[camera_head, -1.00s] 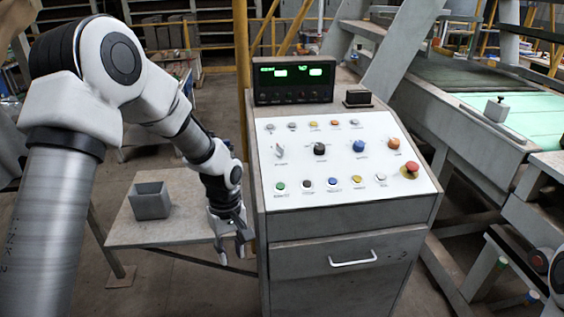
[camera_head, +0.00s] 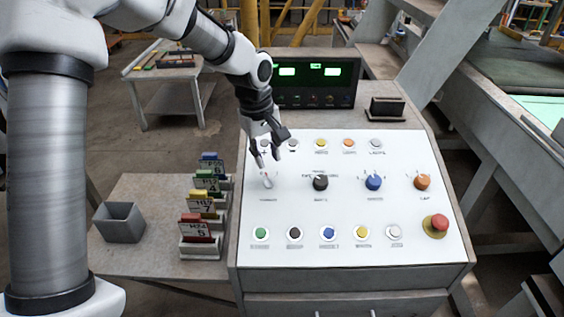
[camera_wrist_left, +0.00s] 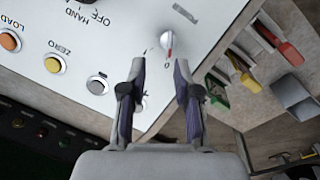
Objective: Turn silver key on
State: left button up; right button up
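The silver key (camera_head: 267,181) sits at the left end of the knob row on the white sloping control panel (camera_head: 405,150). In the left wrist view the silver key (camera_wrist_left: 167,42) shows as a small silver knob with a red mark, with a "0" printed beside it. My left gripper (camera_head: 267,160) is open and empty. Its fingertips hang just above and behind the key. In the wrist view the fingers of my left gripper (camera_wrist_left: 160,66) are apart, with the key beyond the gap between them, apparently untouched. My right gripper is not in view.
Black (camera_head: 320,183), blue (camera_head: 373,182) and orange (camera_head: 422,182) knobs share the row. A red emergency button (camera_head: 438,223) is at right. Push buttons line the panel's top and bottom. A display box (camera_head: 310,82) stands behind. Colored tags and a grey bin (camera_head: 120,222) are left.

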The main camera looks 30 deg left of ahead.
aim_at(268, 178)
pick_arm(q)
jog(key=f, duration=0.1)
jog(key=s+f+p, duration=0.1)
jog(key=s+f, duration=0.1)
jog(key=shift+s+d+f, duration=0.15)
jog(key=shift+d+f, duration=0.1)
jog(key=shift+d, duration=0.05)
jog(key=w+f, duration=0.2)
jog(key=f, duration=0.1)
jog(key=shift+a+f+p, duration=0.1)
jog(key=shift+p, duration=0.3)
jog(key=shift+s+r, duration=0.15)
jog(key=shift+r, duration=0.05)
jog(key=shift+c, duration=0.3)
jog(key=shift+s+r, duration=0.1)
jog(key=shift+s, duration=0.15)
grip_shut()
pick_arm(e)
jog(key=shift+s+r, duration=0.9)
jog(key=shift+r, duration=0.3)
